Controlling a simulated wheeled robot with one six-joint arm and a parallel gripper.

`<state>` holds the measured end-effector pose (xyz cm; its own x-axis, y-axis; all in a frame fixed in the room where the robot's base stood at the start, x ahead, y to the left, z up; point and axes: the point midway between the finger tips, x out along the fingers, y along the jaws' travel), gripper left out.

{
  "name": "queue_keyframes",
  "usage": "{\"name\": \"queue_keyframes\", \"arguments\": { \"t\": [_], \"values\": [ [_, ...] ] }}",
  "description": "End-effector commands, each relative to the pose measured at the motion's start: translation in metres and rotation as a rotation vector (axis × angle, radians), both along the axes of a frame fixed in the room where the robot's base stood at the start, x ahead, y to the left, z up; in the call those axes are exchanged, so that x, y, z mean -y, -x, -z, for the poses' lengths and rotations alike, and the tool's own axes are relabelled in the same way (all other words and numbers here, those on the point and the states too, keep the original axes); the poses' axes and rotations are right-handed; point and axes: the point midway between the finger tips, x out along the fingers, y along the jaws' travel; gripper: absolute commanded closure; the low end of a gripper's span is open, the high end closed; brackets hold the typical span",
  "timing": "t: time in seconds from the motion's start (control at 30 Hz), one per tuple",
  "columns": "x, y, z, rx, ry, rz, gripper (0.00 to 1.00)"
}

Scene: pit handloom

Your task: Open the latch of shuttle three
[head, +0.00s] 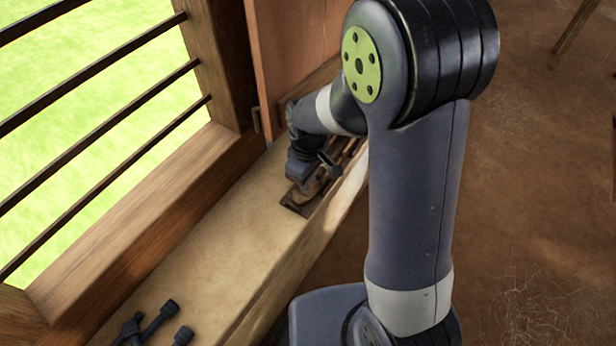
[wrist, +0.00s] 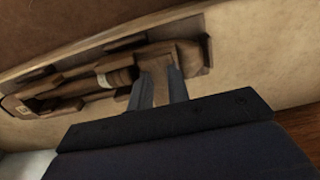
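My gripper (wrist: 158,92) is over the wooden shuttles lying on the pale ledge. In the wrist view its two fingers stand apart, and a brown wooden piece (wrist: 157,66) shows in the gap between them. I cannot tell whether the fingers press on it. A long wooden shuttle (wrist: 80,93) with a pale band runs off to the left of the fingers. In the head view the shuttles (head: 301,204) are partly hidden by my wrist and arm. Which one is shuttle three, and its latch, I cannot make out.
The pale ledge (head: 207,240) runs below a barred window with a wooden frame (head: 150,190). Several dark peg-like pieces (head: 160,318) lie at its near end. A brown wooden post and panel (head: 285,50) rise behind the shuttles. The ledge between is clear. Brown floor (head: 545,200) lies to the right.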

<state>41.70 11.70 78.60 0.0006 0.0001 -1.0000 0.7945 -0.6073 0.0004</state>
Motion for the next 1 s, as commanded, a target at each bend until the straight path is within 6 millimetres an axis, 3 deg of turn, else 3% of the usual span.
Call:
{"name": "queue_keyframes", "arguments": {
  "t": [0.27,0.7,1.0],
  "values": [
    [0.0,0.0,-0.007,0.001,0.0,0.001,0.83],
    [0.0,-0.001,-0.088,0.005,-0.001,0.0,0.83],
    [0.0,0.0,-0.108,0.0,0.0,0.0,0.83]
  ]
}}
